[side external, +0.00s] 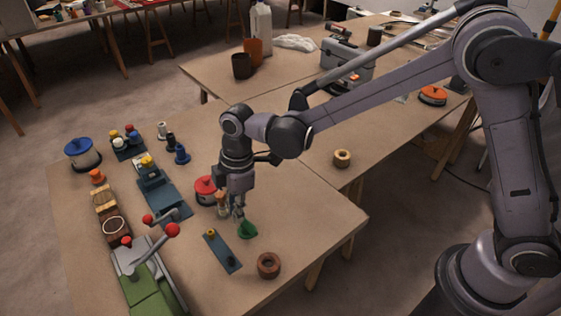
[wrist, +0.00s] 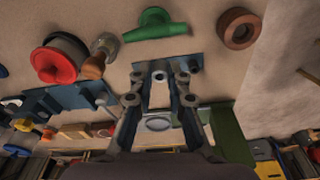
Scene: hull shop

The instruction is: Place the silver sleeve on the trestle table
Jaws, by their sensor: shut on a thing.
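My gripper (side external: 238,212) points down over the near wooden table (side external: 320,215). In the wrist view its fingers (wrist: 160,82) are closed around a small silver ring-like piece, the silver sleeve (wrist: 160,76). The sleeve is too small to make out in the side view. Below the fingertips lies a narrow blue plate (side external: 225,254) with a yellow piece and a dark peg on it. It also shows in the wrist view (wrist: 178,64). I cannot tell whether the sleeve touches the plate or hangs above it.
A green-and-grey fixture with red-knobbed levers (side external: 148,265) is at front left. The table's right part is bare. A second table (side external: 380,130) stands behind.

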